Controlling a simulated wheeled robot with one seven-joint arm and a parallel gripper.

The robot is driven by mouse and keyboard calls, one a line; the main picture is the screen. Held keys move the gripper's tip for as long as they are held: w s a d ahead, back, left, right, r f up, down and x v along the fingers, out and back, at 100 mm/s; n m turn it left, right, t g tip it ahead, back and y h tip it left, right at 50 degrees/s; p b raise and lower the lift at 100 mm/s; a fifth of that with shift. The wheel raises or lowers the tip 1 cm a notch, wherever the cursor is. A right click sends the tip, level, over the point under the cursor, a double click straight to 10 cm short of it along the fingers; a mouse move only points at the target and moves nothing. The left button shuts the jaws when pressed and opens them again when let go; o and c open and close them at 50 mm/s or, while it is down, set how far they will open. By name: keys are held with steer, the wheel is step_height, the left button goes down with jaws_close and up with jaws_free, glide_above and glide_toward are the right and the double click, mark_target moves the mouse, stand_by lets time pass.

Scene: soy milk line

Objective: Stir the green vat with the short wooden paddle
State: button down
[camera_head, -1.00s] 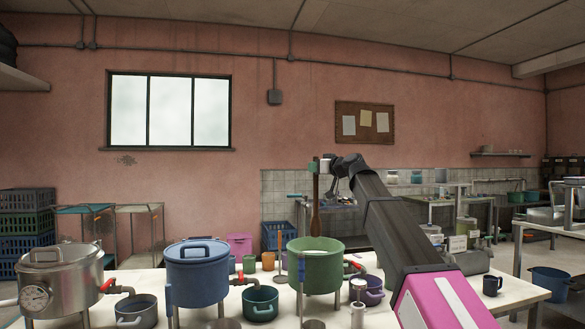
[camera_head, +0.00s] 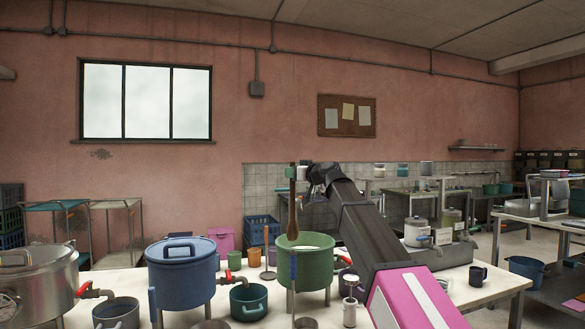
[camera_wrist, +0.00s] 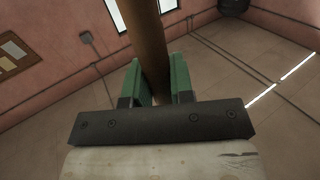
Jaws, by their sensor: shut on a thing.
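The green vat (camera_head: 318,268) stands on the table, open at the top, with pale liquid showing near its rim. My gripper (camera_head: 297,172) is above the vat, level with the tiled wall band's top. It is shut on the short wooden paddle (camera_head: 293,215), which hangs upright with its wide end down. The paddle's lower end is at the vat's rim line in the head view; I cannot tell whether it touches the liquid. In the wrist view the green fingers (camera_wrist: 160,82) of my gripper clasp the brown shaft of the paddle (camera_wrist: 147,40).
A blue lidded vat (camera_head: 182,280) and a steel vat (camera_head: 45,285) stand left of the green one. A small teal pot (camera_head: 249,302) sits in front, between the blue and green vats. A dark mug (camera_head: 478,275) is at the right of the table (camera_head: 455,293).

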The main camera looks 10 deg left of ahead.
mark_target(294, 205)
steer(key=shift+f, duration=5.9)
steer(key=shift+s+d, duration=0.45)
steer(key=shift+s, duration=0.05)
steer(key=w+d, duration=0.3)
steer(key=d, duration=0.5)
steer(key=shift+d, duration=0.2)
steer(key=shift+w, duration=0.1)
steer(key=shift+w, duration=0.1)
